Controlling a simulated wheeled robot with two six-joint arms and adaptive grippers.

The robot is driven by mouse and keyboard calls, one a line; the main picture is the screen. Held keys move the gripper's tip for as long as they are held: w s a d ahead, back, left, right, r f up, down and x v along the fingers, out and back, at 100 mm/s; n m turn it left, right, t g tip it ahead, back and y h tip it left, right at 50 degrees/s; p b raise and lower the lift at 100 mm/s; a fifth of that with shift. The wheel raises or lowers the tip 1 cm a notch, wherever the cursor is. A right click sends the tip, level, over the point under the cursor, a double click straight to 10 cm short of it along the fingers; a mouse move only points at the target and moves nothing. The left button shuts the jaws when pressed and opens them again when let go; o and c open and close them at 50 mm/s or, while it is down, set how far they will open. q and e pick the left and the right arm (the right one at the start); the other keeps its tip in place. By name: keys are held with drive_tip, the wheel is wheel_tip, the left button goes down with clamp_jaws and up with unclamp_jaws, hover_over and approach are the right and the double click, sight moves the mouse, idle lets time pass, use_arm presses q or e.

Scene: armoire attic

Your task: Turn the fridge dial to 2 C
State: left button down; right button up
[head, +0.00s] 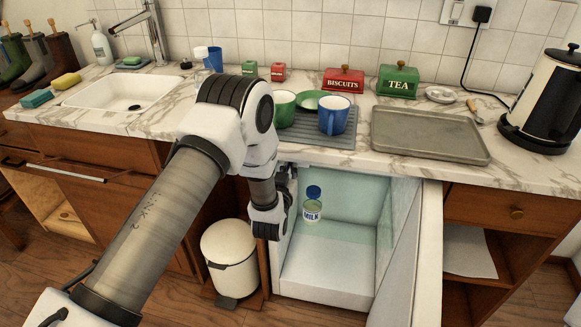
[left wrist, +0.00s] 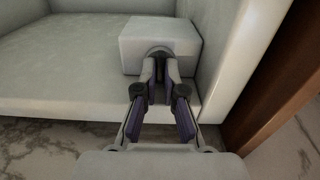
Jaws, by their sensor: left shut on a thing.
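The small white fridge (head: 325,277) stands open under the counter. Its door (head: 428,262) is swung out to the right. My left gripper (head: 287,185) reaches to the upper left of the fridge opening. In the left wrist view, the left gripper (left wrist: 159,72) is shut on the small dark dial (left wrist: 158,51), on the front of a pale box (left wrist: 158,36) inside the fridge (left wrist: 58,62). The fingers cover most of the dial, and I cannot read its marks or setting. The dial is hidden in the head view. My right gripper is not in view.
Mugs (head: 333,117) and a metal tray (head: 428,136) are on the counter above. A white pedal bin (head: 230,262) stands left of the fridge.

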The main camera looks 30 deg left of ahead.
use_arm(q)
drive_tip(key=c, duration=1.3)
unclamp_jaws()
drive_tip(key=v, duration=1.2)
drive_tip(key=shift+f, duration=0.15)
